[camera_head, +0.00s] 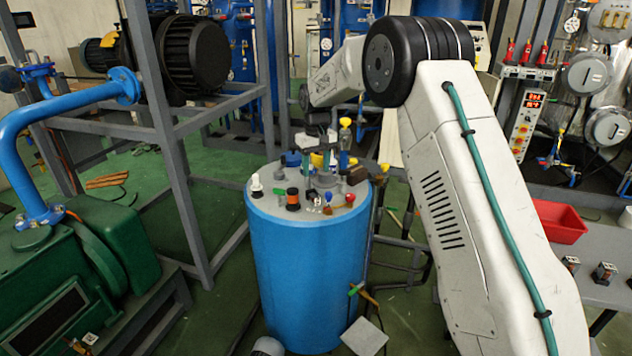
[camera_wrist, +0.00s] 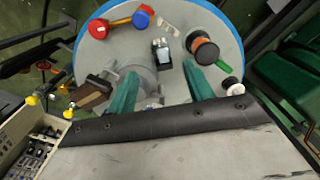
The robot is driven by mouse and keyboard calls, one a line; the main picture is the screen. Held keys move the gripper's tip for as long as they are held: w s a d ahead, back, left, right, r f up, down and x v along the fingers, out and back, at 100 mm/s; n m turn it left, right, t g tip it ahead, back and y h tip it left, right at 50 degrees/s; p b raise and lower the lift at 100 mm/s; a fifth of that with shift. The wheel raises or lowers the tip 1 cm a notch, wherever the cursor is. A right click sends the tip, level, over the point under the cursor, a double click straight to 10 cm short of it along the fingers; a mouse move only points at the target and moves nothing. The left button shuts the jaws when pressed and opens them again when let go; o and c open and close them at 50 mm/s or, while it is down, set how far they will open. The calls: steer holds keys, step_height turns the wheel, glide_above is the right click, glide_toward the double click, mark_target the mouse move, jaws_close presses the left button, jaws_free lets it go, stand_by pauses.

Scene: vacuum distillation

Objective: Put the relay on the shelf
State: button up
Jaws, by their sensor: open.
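A small relay (camera_wrist: 161,54) with a clear top and dark base stands on the grey top of the blue drum (camera_wrist: 222,18). In the head view the relay (camera_head: 317,204) is near the front of the drum top (camera_head: 310,270). My gripper (camera_wrist: 160,72) is open and empty above the drum top, its two green fingers apart. The relay shows just beyond the fingertips, between their lines. In the head view my gripper is partly lost among the items on the drum. A grey shelf (camera_head: 596,240) at the right bears several similar small dark blocks.
A brown block (camera_wrist: 92,94) lies left of the fingers. A red bin (camera_head: 560,221) sits on the shelf. Grey frame posts (camera_head: 172,140) stand left of the drum.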

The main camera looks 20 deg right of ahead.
steer(key=shift+r, duration=1)
